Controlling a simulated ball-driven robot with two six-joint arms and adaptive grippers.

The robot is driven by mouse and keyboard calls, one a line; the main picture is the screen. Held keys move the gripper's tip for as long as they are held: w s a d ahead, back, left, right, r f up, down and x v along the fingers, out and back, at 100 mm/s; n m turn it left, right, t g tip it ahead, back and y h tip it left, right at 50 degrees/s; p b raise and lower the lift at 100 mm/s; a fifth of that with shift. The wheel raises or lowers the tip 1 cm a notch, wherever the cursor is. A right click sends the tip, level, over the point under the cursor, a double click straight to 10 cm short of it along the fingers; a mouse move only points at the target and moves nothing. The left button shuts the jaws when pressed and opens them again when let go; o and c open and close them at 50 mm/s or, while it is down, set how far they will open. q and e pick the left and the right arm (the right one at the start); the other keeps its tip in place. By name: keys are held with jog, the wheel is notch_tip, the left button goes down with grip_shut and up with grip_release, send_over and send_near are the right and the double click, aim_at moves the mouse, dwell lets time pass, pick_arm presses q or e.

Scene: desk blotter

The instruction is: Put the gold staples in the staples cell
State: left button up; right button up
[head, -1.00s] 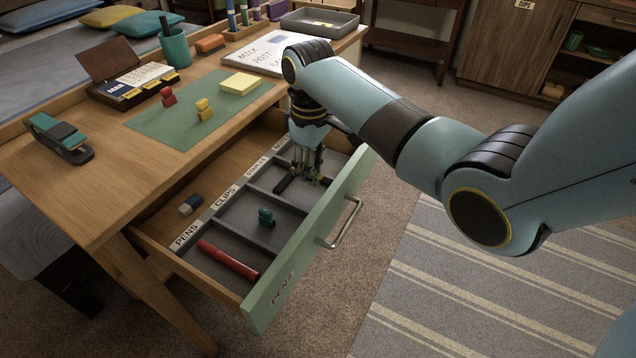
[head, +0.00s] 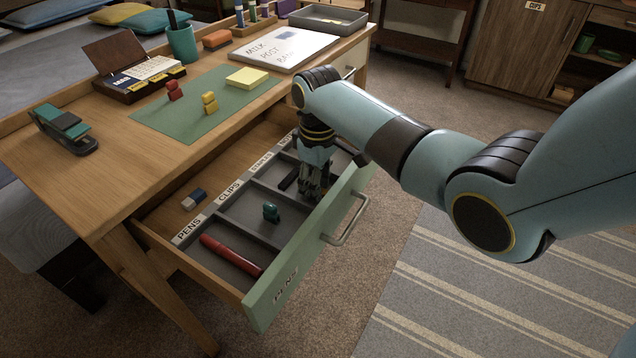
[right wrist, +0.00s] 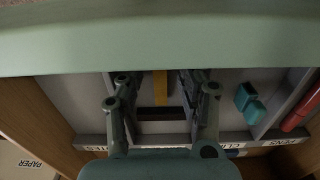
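My right gripper (head: 316,188) points down into the staples cell (head: 270,182) of the open drawer. In the right wrist view its two fingers (right wrist: 158,82) are apart. A gold strip (right wrist: 160,88), which looks like the gold staples, lies between them with a gap on each side. It lies crosswise to the drawer front. In the head view the gripper hides it. A dark bar (right wrist: 160,114) lies in the same cell, towards the labels, and also shows in the head view (head: 288,179). My left gripper is not in view.
The clips cell holds a teal clip (head: 271,212); the pens cell holds a red pen (head: 230,255). The green drawer front (head: 310,250) stands close to my gripper. A blue-and-white eraser (head: 194,199) lies behind the cells. A stapler (head: 64,128) stands on the desk.

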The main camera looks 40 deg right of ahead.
notch_tip(320, 180, up, 12)
jog(key=p, duration=0.3)
jog(key=shift+r+p, duration=0.15)
jog(key=shift+p, duration=0.25)
dwell(0.4)
